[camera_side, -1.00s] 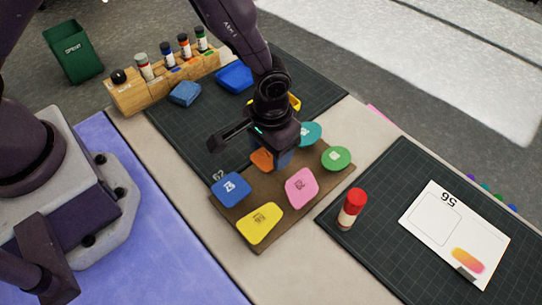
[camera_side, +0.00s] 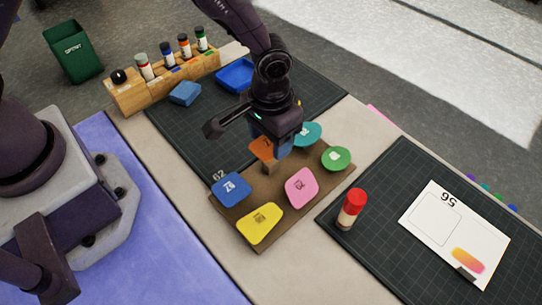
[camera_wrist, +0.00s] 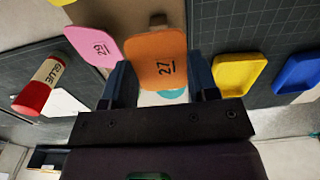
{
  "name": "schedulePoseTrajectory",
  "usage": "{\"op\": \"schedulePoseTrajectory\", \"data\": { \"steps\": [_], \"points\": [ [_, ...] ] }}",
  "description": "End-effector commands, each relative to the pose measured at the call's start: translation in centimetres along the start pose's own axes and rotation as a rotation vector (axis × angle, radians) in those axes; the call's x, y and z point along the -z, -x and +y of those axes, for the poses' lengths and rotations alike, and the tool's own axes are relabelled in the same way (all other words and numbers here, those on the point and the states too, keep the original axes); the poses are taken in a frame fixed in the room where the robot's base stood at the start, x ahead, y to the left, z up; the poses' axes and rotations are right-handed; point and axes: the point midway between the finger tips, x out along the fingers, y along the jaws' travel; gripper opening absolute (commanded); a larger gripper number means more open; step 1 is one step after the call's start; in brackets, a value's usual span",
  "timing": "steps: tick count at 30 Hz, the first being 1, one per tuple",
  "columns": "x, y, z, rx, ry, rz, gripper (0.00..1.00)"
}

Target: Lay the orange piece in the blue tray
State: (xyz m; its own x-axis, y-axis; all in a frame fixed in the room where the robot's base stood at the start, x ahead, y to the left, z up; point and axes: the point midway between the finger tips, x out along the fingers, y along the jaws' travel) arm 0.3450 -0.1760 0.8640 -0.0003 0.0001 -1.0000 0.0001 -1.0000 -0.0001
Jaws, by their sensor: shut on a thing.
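The orange piece (camera_side: 260,149), marked 27 in the wrist view (camera_wrist: 157,50), is pinched between the blue fingers of my gripper (camera_side: 271,152). It is lifted above the brown board (camera_side: 262,200), with a small stub below it. My gripper is shut on it, one finger along each side in the wrist view. The blue tray (camera_side: 235,75) lies empty at the far end of the dark mat, up and left of my gripper. It also shows at the right of the wrist view (camera_wrist: 298,74).
Blue, yellow, pink, green and teal pieces remain on the board. A yellow tray (camera_wrist: 240,74) lies beside the blue tray, mostly hidden by my gripper in the side view. A blue block (camera_side: 185,93) and wooden bottle rack (camera_side: 150,90) stand left. A glue stick (camera_side: 351,208) stands right.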

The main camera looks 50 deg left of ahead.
Motion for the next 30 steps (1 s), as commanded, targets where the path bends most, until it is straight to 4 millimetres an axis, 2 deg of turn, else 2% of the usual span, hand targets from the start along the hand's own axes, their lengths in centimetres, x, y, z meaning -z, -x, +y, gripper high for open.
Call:
{"op": "schedulePoseTrajectory", "data": {
  "steps": [7,11,14,18,24,27,30],
  "points": [
    [0.2,0.0,-0.4,0.000,0.011,0.000,0.43],
    [1.2,-0.4,-2.9,0.004,0.080,-0.007,0.43],
    [3.4,-0.6,-6.1,-0.001,0.177,0.003,0.43],
    [6.9,-0.7,-12.1,-0.004,0.283,0.013,0.43],
    [10.4,-0.1,-20.6,-0.002,0.321,0.022,0.43],
    [11.3,0.3,-23.7,-0.001,0.301,0.021,0.43],
    [12.1,0.9,-25.9,0.001,0.254,0.022,0.43]
  ]
}}
